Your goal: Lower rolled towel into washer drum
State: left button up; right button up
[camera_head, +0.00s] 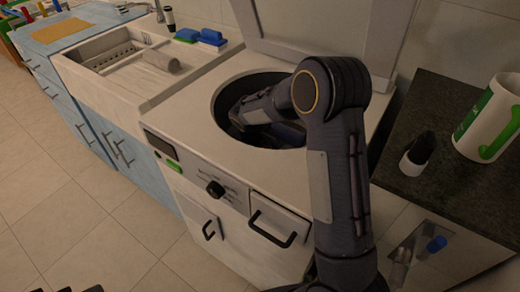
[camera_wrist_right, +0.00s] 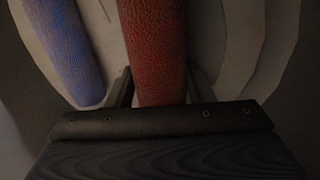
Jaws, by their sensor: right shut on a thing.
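The washer (camera_head: 190,125) stands in the middle of the head view with its top lid raised and its round drum opening (camera_head: 222,92) uncovered. My right arm reaches down into the opening, and my right gripper is hidden there in the head view. In the right wrist view my right gripper (camera_wrist_right: 160,86) is shut on a red rolled towel (camera_wrist_right: 156,45), with a finger on each side. A blue rolled towel (camera_wrist_right: 66,50) lies to its left, apart from it, against the pale drum interior. Dark tips at the bottom left may be my left gripper (camera_head: 80,289); its jaws are unclear.
A dark counter (camera_head: 415,195) on the right bears a white-green mug (camera_head: 480,125) and a small black-and-white object (camera_head: 418,152). The floor in front is clear.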

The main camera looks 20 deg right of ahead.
jog(key=o, duration=1.1)
jog(key=p+v, duration=0.1)
jog(key=v, duration=0.7)
jog(key=shift+f, duration=0.1)
jog(key=b+x, duration=0.1)
jog(key=x, duration=0.6)
jog(key=shift+w+d+f+p, duration=0.1)
jog(key=shift+w+d+p, duration=0.1)
jog(key=shift+p, duration=0.15)
notch_tip(320, 180, up, 5)
jog(key=p, duration=0.3)
jog(key=shift+s+f, duration=0.1)
jog(key=shift+f, duration=0.1)
